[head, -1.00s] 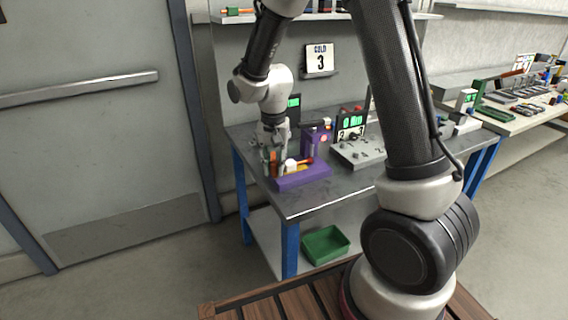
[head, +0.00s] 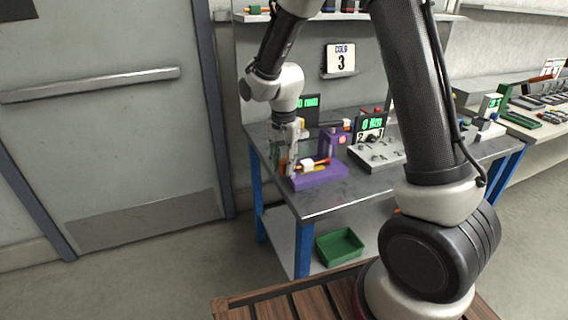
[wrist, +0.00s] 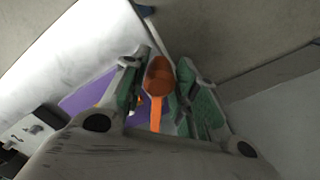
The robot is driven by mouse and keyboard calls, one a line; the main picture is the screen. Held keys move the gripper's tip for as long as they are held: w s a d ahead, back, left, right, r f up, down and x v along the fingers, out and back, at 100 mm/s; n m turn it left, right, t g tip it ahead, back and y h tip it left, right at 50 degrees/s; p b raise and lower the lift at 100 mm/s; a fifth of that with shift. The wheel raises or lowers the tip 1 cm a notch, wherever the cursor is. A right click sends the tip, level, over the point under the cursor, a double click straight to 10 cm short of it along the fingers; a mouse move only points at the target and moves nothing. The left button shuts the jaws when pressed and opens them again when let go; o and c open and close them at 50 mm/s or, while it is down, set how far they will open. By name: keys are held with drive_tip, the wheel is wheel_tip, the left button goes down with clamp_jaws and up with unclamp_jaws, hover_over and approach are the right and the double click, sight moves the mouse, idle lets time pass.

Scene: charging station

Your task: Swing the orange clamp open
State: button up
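The orange clamp (wrist: 158,80) shows in the wrist view as an upright lever between my two fingers, broad at its far end and narrow nearer the palm. My gripper (wrist: 164,66) has its green-padded fingers apart, one on each side of the lever. The gaps beside it are small, and I cannot tell whether either pad touches it. In the head view my gripper (head: 286,168) is low at the left end of the purple fixture (head: 322,178) and hides the lever. A white piece with an orange rod lies across the fixture.
The grey workbench (head: 305,207) has a grey numbered block (head: 377,154) and small displays right of the fixture. A door (head: 110,120) stands left. A green bin (head: 340,246) sits on the lower shelf. A second bench with trays is at the far right.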

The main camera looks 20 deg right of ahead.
drive_tip(key=shift+o, duration=1.2)
drive_tip(key=shift+r, duration=0.1)
wheel_tip(320, 180, up, 12)
